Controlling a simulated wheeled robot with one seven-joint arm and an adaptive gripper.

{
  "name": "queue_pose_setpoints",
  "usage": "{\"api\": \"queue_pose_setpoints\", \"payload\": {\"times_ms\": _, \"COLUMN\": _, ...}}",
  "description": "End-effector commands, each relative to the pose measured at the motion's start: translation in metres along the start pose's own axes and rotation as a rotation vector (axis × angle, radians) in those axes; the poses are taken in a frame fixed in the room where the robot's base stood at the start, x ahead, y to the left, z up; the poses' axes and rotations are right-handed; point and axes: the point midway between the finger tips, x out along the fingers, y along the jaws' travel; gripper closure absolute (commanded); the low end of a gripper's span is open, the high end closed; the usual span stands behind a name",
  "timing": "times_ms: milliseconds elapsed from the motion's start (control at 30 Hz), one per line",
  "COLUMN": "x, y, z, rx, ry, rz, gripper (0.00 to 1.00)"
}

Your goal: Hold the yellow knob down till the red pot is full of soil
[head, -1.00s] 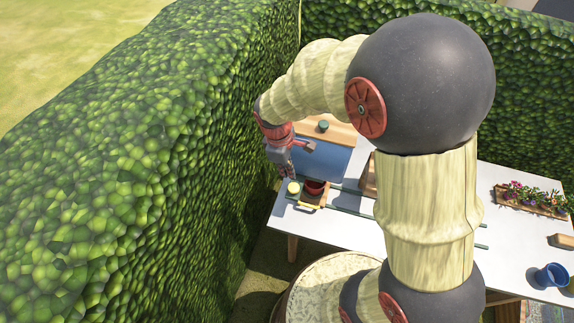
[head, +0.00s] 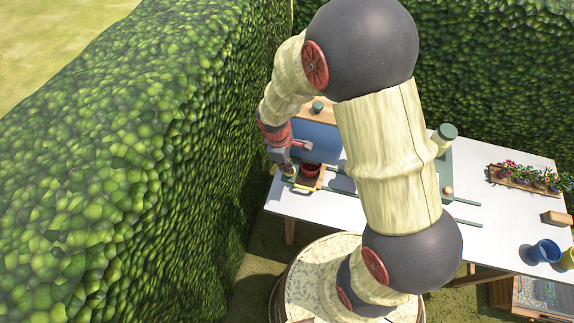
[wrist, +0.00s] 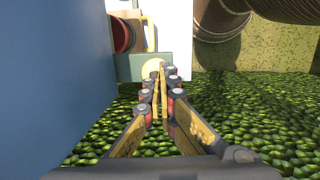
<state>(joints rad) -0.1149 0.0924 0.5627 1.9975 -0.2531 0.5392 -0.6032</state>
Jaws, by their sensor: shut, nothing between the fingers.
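The red pot (head: 310,171) stands on a small wooden tray in front of the blue box. It also shows at the top left of the wrist view (wrist: 122,36); its fill level is too small to read. The yellow knob (wrist: 150,69) is a pale round cap on a grey-green block, beside the pot. In the head view my gripper hides most of it. My gripper (wrist: 161,67) is shut and empty, its fingertips right over the knob and overlapping it in the wrist view. I cannot tell whether they touch it or how far it is pressed.
The blue box (head: 316,137) rises close beside my gripper, and a hedge (head: 200,150) stands to the left. A yellow handle (head: 303,188) lies in front of the pot. The flower tray (head: 525,180) and a blue pot (head: 545,251) are far right on the white table.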

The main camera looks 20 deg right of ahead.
Motion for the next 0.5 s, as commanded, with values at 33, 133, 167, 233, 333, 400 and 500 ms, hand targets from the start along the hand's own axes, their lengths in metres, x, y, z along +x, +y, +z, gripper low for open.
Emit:
{"api": "queue_pose_setpoints", "payload": {"times_ms": 33, "x": 0.004, "y": -0.001, "z": 0.000, "rx": 0.000, "ry": -0.001, "rz": -0.001, "gripper": 1.00}}
{"api": "queue_pose_setpoints", "payload": {"times_ms": 133, "x": 0.016, "y": -0.001, "z": -0.002, "rx": 0.000, "ry": 0.000, "rz": 0.000, "gripper": 1.00}}
{"api": "queue_pose_setpoints", "payload": {"times_ms": 167, "x": 0.019, "y": -0.001, "z": -0.002, "rx": 0.001, "ry": 0.000, "rz": 0.000, "gripper": 1.00}}
{"api": "queue_pose_setpoints", "payload": {"times_ms": 233, "x": 0.023, "y": -0.002, "z": -0.003, "rx": 0.001, "ry": 0.000, "rz": 0.000, "gripper": 1.00}}
{"api": "queue_pose_setpoints", "payload": {"times_ms": 333, "x": 0.022, "y": -0.002, "z": -0.003, "rx": 0.001, "ry": 0.000, "rz": 0.000, "gripper": 1.00}}
{"api": "queue_pose_setpoints", "payload": {"times_ms": 400, "x": 0.022, "y": -0.002, "z": -0.002, "rx": 0.001, "ry": -0.001, "rz": -0.001, "gripper": 1.00}}
{"api": "queue_pose_setpoints", "payload": {"times_ms": 500, "x": 0.022, "y": -0.002, "z": -0.002, "rx": 0.000, "ry": -0.001, "rz": -0.001, "gripper": 1.00}}
